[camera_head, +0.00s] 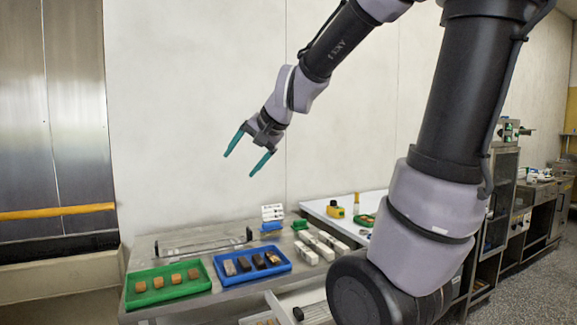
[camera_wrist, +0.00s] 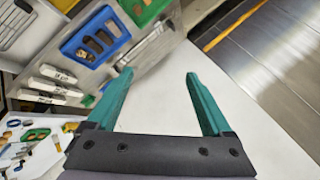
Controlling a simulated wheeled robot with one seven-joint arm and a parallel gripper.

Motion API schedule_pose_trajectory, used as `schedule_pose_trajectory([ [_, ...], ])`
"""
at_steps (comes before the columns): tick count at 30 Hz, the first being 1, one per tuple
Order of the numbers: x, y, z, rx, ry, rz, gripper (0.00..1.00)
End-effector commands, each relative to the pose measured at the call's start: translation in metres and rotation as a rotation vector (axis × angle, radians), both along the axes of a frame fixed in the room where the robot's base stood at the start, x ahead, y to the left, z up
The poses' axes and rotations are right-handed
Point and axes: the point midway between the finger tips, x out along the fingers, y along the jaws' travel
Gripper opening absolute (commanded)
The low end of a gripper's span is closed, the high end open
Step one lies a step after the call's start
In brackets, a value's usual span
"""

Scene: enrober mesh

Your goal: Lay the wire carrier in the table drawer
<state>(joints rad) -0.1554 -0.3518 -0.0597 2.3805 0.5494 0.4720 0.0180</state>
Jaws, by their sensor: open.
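The wire carrier (camera_head: 190,247), a long low frame with dark upright ends, appears to be the piece lying at the back left of the metal table (camera_head: 228,283), behind the trays. Part of it seems to show in the wrist view (camera_wrist: 152,45), above and between my fingertips. The table drawer (camera_head: 272,303) is pulled out at the front, partly cut off by the picture edge; small items lie in it. My gripper (camera_head: 248,162) is open and empty, high above the table in front of the wall. Its two teal fingers (camera_wrist: 158,82) stand wide apart in the wrist view.
A green tray (camera_head: 168,298) and a blue tray (camera_head: 218,281) hold several small blocks in front of the carrier. Several white blocks (camera_head: 323,251) and a card stand (camera_head: 271,213) are to the right. A white table (camera_head: 315,207) adjoins. Air around my gripper is clear.

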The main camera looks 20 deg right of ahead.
Motion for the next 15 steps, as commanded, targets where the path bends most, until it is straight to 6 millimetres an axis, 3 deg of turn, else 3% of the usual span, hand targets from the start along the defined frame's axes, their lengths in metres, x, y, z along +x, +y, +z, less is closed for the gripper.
schedule_pose_trajectory([
  [1, -0.028, -0.008, 0.01, -0.037, -0.008, 0.032, 0.84],
  [3, -0.062, -0.019, 0.013, -0.101, 0.004, 0.073, 0.84],
  [6, -0.102, -0.034, 0.011, -0.188, 0.028, 0.102, 0.84],
  [10, -0.136, -0.048, 0.006, -0.27, 0.057, 0.114, 0.84],
  [15, -0.151, -0.056, 0.002, -0.308, 0.076, 0.114, 0.84],
])
